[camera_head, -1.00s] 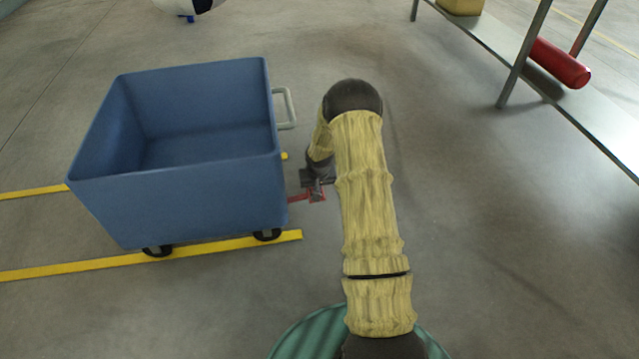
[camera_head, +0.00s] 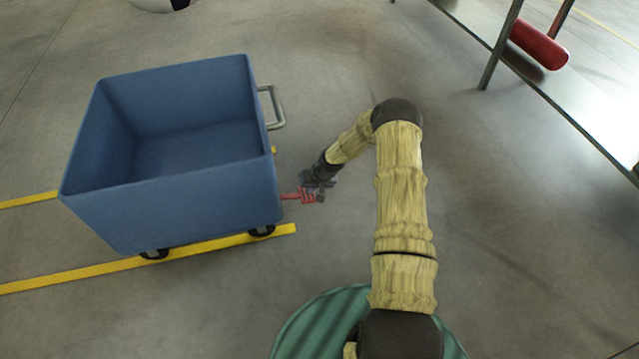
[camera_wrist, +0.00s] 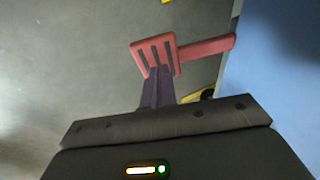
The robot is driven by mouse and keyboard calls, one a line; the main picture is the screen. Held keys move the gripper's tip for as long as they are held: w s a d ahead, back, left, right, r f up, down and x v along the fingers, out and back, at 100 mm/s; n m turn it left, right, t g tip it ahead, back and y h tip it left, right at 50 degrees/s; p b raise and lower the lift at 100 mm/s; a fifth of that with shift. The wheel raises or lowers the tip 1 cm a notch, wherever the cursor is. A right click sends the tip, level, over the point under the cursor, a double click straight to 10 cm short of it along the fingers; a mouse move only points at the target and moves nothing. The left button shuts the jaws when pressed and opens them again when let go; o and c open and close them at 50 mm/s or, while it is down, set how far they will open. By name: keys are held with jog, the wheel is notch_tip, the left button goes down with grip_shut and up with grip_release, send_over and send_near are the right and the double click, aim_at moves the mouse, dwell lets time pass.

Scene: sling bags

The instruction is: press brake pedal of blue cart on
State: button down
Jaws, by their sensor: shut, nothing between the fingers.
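The blue cart (camera_head: 180,205) stands on the floor at the left of the head view, open at the top. Its side also fills the right edge of the wrist view (camera_wrist: 275,80). The red brake pedal (camera_head: 305,195) sticks out low from the cart's right end. In the wrist view the pedal (camera_wrist: 160,52) is a flat plate with dark stripes on a red arm. My gripper (camera_wrist: 158,75) is shut and empty. Its fingertips overlap the lower part of the pedal plate in view. I cannot tell whether they touch it.
A grey handle (camera_head: 277,108) projects from the cart's right end, above the pedal. Yellow floor lines (camera_head: 60,279) run under and beside the cart. A metal table (camera_head: 560,85) with a red cylinder (camera_head: 539,44) stands at the upper right. The floor between is clear.

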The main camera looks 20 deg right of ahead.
jog(key=shift+d+f, duration=0.1)
jog(key=shift+f, duration=0.5)
jog(key=shift+r, duration=0.1)
jog(key=r+p, duration=0.2)
jog(key=d+r+p, duration=0.1)
jog(key=r+p, duration=0.1)
jog(key=r, duration=0.1)
jog(key=shift+p, duration=0.3)
jog(key=d+p+v, duration=0.1)
jog(key=p+v, duration=0.3)
jog(key=v, duration=0.5)
jog(key=shift+f, duration=0.2)
jog(key=shift+s, duration=0.15)
